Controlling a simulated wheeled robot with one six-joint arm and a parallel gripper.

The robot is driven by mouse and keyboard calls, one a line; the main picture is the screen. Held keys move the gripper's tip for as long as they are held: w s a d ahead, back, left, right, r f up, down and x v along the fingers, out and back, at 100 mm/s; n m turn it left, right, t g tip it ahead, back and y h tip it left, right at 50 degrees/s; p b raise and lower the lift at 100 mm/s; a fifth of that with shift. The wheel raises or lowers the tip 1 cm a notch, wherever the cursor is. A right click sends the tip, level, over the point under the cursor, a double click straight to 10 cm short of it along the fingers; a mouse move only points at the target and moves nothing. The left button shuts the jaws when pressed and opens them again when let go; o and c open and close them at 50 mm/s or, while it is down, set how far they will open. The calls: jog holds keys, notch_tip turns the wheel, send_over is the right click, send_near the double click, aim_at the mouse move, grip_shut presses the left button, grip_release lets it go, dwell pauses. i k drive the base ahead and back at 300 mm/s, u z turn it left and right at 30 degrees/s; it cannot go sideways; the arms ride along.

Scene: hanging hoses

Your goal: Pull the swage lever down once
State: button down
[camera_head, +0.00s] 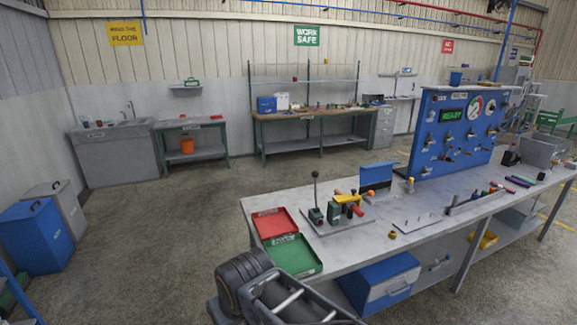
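The swage lever (315,187) stands upright on the near bench, a thin dark rod with a round black knob on top. It rises from the left end of a swage press with a green base (317,215), set on a light plate. A red-handled part (350,209) and a yellow-orange piece sit at the press's right side. Part of my dark arm (262,290) shows at the bottom edge, in front of the bench and well below the lever. Nothing of my arm touches the lever. My gripper's fingertips do not show.
A red tray (275,223) and a green tray (292,256) lie on the bench left of the press. A blue panel (455,133) with a green READY display stands at the back right. Open floor lies left of the bench. Blue and grey bins stand far left.

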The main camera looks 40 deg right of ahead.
aim_at(315, 174)
jog(key=u, duration=0.25)
jog(key=i, duration=2.1)
jog(key=z, duration=0.45)
jog(key=i, duration=1.05)
jog(key=z, duration=1.7)
jog(key=i, duration=0.8)
jog(key=z, duration=0.75)
